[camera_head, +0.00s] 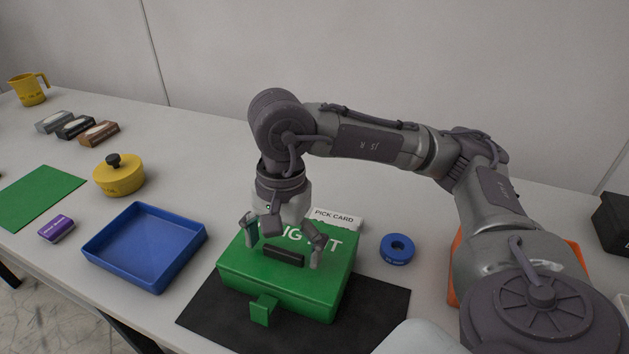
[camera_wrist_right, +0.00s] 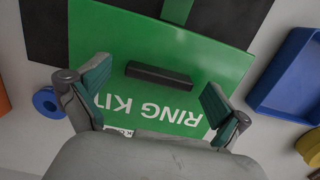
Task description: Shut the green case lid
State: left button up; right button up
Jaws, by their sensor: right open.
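The green case (camera_head: 320,292) sits on a black mat (camera_head: 385,303), and its lid (camera_head: 333,262) appears to lie down flat on the body. The lid carries white lettering and a black bar handle (camera_head: 284,257). A green latch tab (camera_head: 262,309) sticks out at the front. My right gripper (camera_head: 283,245) is open and empty above the lid, with its fingers spread to either side of the handle. In the right wrist view the lid (camera_wrist_right: 215,65) and handle (camera_wrist_right: 158,74) lie beyond the open fingers; contact cannot be told. My left gripper is not in view.
A blue tray (camera_head: 190,245) stands left of the case. A blue ring (camera_head: 397,249) and a pick card (camera_head: 337,217) lie behind and right. A yellow lidded pot (camera_head: 119,180), purple box (camera_head: 56,229) and green mat (camera_head: 40,193) are further left. An orange item (camera_head: 454,270) is partly hidden by my arm.

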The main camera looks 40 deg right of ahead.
jog(key=shift+r, duration=0.1)
dwell(0.4)
jog(key=shift+w+r+p, duration=0.1)
jog(key=shift+r+p, duration=0.7)
jog(key=shift+r, duration=0.45)
jog(key=r+p, duration=0.2)
jog(key=r, duration=0.1)
jog(key=r+p, duration=0.1)
jog(key=r, duration=0.1)
jog(key=shift+d+r, duration=0.15)
jog(key=shift+d, duration=0.1)
jog(key=shift+w+r, duration=0.1)
notch_tip(320, 180, up, 12)
jog(key=d, duration=0.1)
jog(key=shift+w, duration=0.25)
jog(key=shift+f, duration=0.2)
